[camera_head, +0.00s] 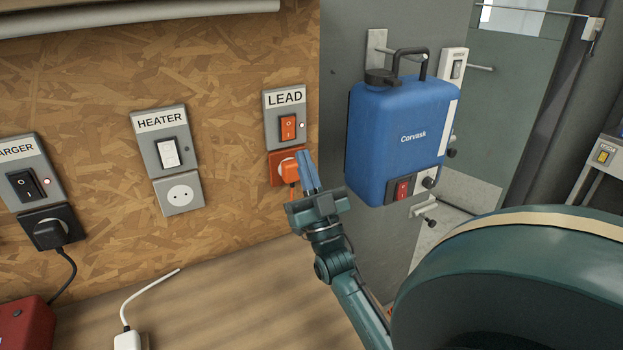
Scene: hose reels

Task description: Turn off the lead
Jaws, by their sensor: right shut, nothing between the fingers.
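The grey LEAD switch plate (285,118) is on the chipboard wall, left of the corner. My left gripper is not in view.
The HEATER switch (169,153) and CHARGER switch (24,186) are to the left, the latter with a black plug (52,230) below. A blue Corvask tank (398,143) hangs close right of my gripper. A white cord (150,292) lies on the wooden bench (225,300).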

